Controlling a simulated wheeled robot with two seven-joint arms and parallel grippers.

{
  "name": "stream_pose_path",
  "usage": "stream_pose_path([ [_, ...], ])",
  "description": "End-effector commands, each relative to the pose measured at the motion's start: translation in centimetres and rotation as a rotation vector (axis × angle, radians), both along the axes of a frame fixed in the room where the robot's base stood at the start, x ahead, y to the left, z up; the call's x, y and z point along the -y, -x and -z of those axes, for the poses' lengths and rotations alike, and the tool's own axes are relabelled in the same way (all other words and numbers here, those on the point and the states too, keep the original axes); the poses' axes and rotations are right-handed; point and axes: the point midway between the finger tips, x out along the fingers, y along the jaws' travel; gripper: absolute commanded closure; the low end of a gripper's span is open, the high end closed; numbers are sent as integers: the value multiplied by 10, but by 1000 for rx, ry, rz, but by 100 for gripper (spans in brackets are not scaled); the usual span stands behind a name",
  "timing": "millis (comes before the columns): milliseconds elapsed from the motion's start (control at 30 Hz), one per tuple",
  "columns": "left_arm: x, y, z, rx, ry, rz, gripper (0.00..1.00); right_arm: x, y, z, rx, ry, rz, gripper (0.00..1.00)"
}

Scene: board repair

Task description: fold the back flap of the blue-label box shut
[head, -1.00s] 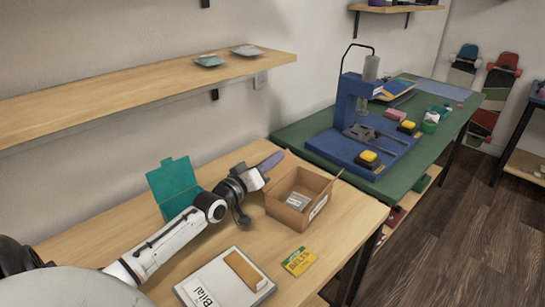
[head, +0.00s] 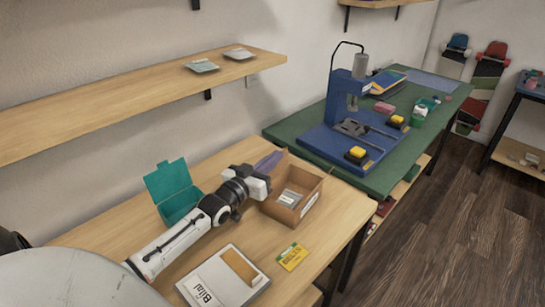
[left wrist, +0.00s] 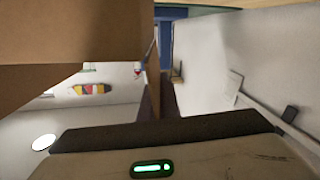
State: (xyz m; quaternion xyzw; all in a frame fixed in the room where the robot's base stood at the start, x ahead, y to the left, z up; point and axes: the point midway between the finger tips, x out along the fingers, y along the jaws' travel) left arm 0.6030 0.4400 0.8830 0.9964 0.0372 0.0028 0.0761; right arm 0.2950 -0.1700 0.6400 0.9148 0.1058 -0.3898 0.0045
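The open cardboard box (head: 284,212) stands on the wooden table with a pale label (head: 308,204) on its right side; the label's colour is too small to tell. A grey packet (head: 289,198) lies inside. The box's back flap stands up along its far edge, partly behind my gripper. My left gripper (head: 268,162) is at the box's back left corner, its purplish fingers close to the flap; contact and finger gap are unclear. In the left wrist view, brown cardboard (left wrist: 70,30) fills the upper left. My right gripper is not in view.
A teal open-lidded box (head: 172,190) stands left of my arm. A white box (head: 215,285) with a brown piece on it and a yellow card (head: 292,257) lie in front. The green bench (head: 285,135) with a blue press (head: 340,100) is behind. A shelf (head: 110,105) hangs above.

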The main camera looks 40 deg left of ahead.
Motion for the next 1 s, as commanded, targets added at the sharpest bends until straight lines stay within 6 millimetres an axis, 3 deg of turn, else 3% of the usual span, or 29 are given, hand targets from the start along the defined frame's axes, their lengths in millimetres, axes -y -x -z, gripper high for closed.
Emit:
stream_pose_path([
  [300,0,0,0,1,0,0,100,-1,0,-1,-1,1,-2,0],
  [433,0,0,0,1,0,0,79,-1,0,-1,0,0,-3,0],
  [767,0,2,1,-1,0,0,79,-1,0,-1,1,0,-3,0],
  [1000,3,34,2,-3,0,0,79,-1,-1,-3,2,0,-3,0],
])
